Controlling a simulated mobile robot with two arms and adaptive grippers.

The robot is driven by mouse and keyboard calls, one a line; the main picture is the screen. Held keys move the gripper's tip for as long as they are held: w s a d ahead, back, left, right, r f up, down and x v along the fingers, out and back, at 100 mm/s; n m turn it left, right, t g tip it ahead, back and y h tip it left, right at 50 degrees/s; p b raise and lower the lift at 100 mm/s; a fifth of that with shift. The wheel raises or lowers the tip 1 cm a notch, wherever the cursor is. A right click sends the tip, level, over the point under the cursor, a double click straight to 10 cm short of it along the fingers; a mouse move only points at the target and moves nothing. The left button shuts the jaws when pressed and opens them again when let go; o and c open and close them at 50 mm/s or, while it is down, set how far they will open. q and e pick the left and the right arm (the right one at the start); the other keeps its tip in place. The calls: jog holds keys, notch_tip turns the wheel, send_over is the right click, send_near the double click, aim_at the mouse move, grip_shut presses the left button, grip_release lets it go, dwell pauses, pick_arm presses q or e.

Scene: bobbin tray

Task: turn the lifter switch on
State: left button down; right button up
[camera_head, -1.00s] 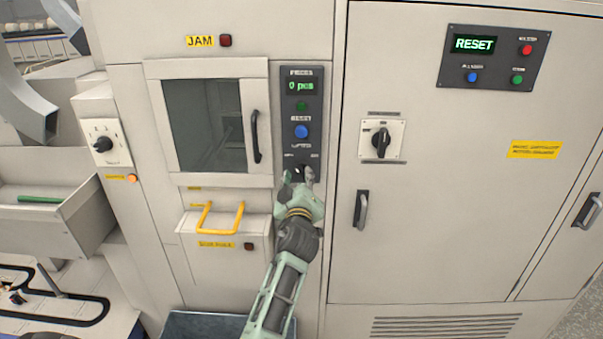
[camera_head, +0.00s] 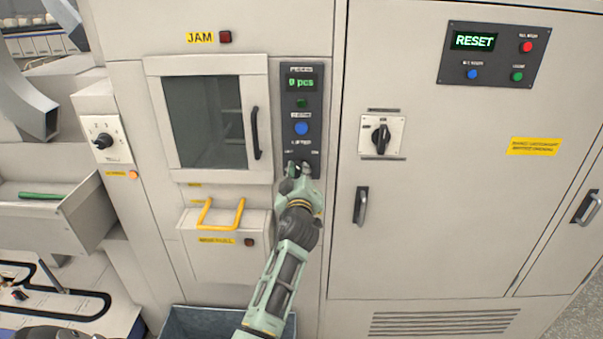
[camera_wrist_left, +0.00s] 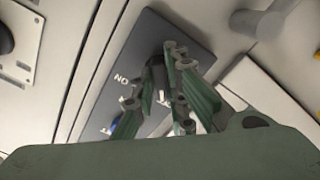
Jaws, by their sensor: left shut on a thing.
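The grey control panel (camera_head: 315,85) has a "0 pcs" display (camera_head: 301,84), a small green light, a blue button (camera_head: 301,129) and the lifter label below it. My left gripper (camera_head: 299,168) is at the bottom of this panel, over the lifter switch, and covers most of it. In the left wrist view my left gripper's fingers (camera_wrist_left: 168,82) are closed around the dark lifter switch (camera_wrist_left: 157,72), next to printed "NO" lettering seen at an angle. The switch's exact setting is hidden by the fingers.
A glazed door with a black handle (camera_head: 255,133) is left of the panel. Below it a yellow handle (camera_head: 220,213) juts out beside my arm. A rotary switch (camera_head: 381,138) and a door handle (camera_head: 361,205) are to the right.

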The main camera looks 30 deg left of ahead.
pick_arm(q)
jog(key=shift+f+m, duration=0.1)
jog(key=shift+m, duration=0.3)
jog(key=shift+a+m+b, duration=0.1)
jog(key=shift+m+b, duration=0.55)
jog(key=shift+m, duration=6.95)
jog(key=shift+s, duration=0.1)
jog(key=c, duration=1.8)
grip_release()
jog(key=shift+o, duration=0.2)
